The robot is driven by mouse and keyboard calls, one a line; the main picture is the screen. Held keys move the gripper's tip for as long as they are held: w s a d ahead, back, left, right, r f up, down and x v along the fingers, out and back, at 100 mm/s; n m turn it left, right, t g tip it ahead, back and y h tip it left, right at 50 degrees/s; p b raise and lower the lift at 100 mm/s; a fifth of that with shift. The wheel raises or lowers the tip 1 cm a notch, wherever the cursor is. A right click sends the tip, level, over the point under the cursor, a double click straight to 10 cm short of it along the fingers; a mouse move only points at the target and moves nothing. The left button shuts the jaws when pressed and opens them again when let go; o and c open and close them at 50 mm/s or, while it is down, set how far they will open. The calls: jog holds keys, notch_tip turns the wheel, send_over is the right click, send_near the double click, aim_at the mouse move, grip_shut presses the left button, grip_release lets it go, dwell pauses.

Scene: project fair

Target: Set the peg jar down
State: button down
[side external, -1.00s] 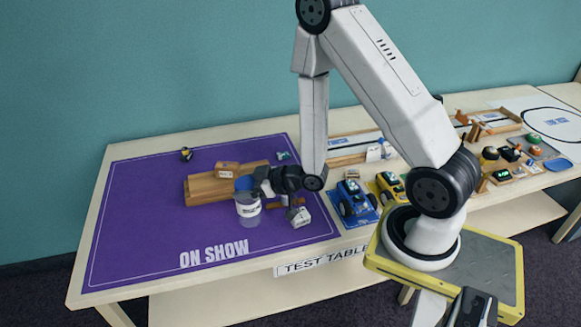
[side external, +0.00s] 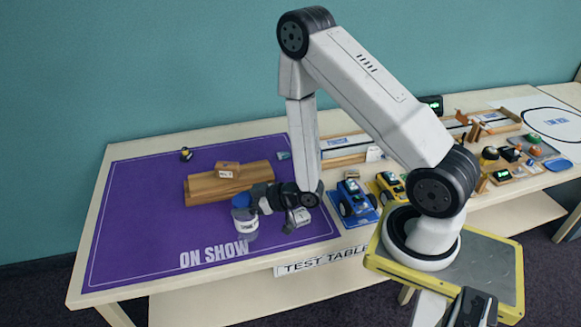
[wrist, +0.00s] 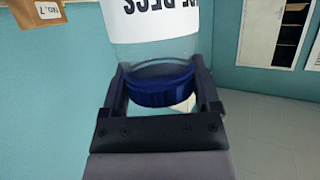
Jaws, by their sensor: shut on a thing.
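The peg jar (side external: 246,223) is a small clear jar with a blue lid and a white label, over the purple mat (side external: 140,225) marked ON SHOW. In the wrist view the jar (wrist: 165,50) shows its blue lid and part of a label ending in PEGS. My gripper (side external: 256,201) reaches in from the right and is shut on the jar near its lid. In the wrist view the fingers of my gripper (wrist: 158,78) lie on both sides of it. The jar looks slightly tilted in the side view. I cannot tell whether its base touches the mat.
A wooden block (side external: 205,188) with a small cardboard box (side external: 227,170) on it lies behind the jar. A blue car (side external: 357,201) and a yellow car (side external: 388,187) stand further right. The mat's left and front are clear.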

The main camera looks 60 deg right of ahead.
jog(key=shift+f, duration=0.25)
jog(key=shift+f, duration=1.85)
grip_release()
jog(key=shift+r, duration=0.2)
jog(key=v, duration=0.7)
jog(key=shift+s, duration=0.25)
jog(key=shift+w+d, duration=0.1)
jog(key=shift+d, duration=0.05)
